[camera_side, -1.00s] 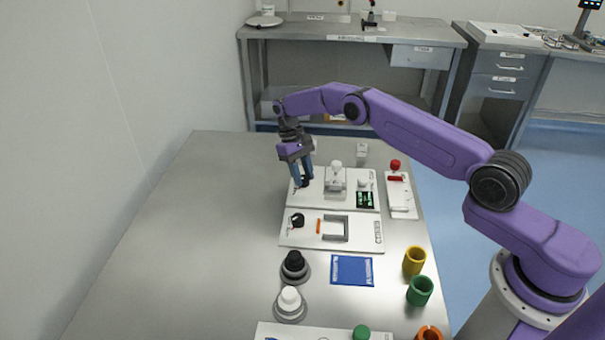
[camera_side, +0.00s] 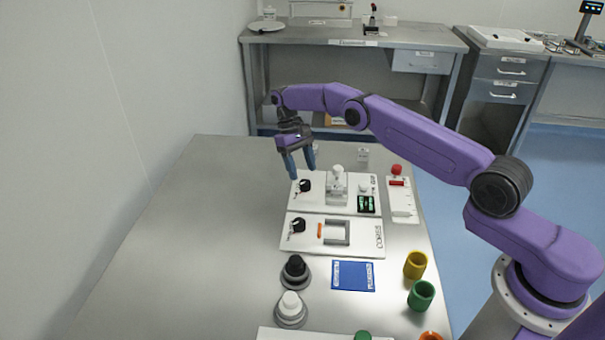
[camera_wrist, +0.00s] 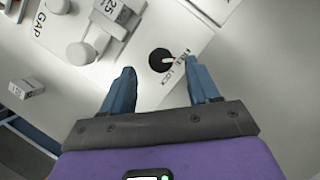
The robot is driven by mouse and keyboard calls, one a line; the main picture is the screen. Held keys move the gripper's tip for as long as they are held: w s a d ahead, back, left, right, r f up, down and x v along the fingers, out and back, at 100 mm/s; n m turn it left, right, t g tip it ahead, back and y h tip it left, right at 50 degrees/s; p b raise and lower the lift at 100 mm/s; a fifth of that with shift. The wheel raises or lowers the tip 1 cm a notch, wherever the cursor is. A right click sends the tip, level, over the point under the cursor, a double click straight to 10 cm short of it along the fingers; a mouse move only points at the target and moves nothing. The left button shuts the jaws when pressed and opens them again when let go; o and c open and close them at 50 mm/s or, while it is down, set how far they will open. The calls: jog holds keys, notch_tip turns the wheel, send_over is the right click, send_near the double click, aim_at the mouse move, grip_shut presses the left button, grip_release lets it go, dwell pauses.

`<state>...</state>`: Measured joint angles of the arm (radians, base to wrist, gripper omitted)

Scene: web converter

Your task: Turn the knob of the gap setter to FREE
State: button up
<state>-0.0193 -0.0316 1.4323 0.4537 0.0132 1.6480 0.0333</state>
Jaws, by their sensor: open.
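The gap setter is a white board (camera_side: 315,203) with a black knob (camera_side: 304,186) at its left end. In the wrist view my fingertips (camera_wrist: 163,70) stand wide to either side of the knob.
A second white board (camera_side: 290,245) with another black knob (camera_side: 298,226) lies in front. Nearby are a clamp-like block (camera_side: 337,187), a red-knobbed board (camera_side: 403,205), black (camera_side: 295,268) and white (camera_side: 291,305) knobbed pieces, and yellow (camera_side: 415,265) and green (camera_side: 421,295) cups. The table's left is clear.

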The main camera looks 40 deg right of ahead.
notch_tip(320, 180, up, 6)
dwell(0.4)
jog(key=shift+r, duration=0.1)
jog(key=s+a+r+n+t, duration=0.1)
jog(key=s+a+r+n, duration=0.2)
jog(key=s+a+r, duration=0.35)
jog(key=s+a+r+n+t+h, duration=0.1)
jog(key=s+a+r+n, duration=0.15)
jog(key=s, duration=0.35)
jog(key=s+a+r+n+t, duration=0.1)
jog(key=s+a+r, duration=0.25)
jog(key=s, duration=0.25)
jog(key=s+d+n, duration=0.3)
jog(key=s+d, duration=0.2)
jog(key=s, duration=0.8)
jog(key=s+d+n+t+y, duration=0.1)
jog(key=s+d+n, duration=0.2)
jog(key=s, duration=1)
jog(key=shift+s+d+f+t, duration=0.3)
jog(key=shift+d+f, duration=0.15)
jog(key=shift+d, duration=0.65)
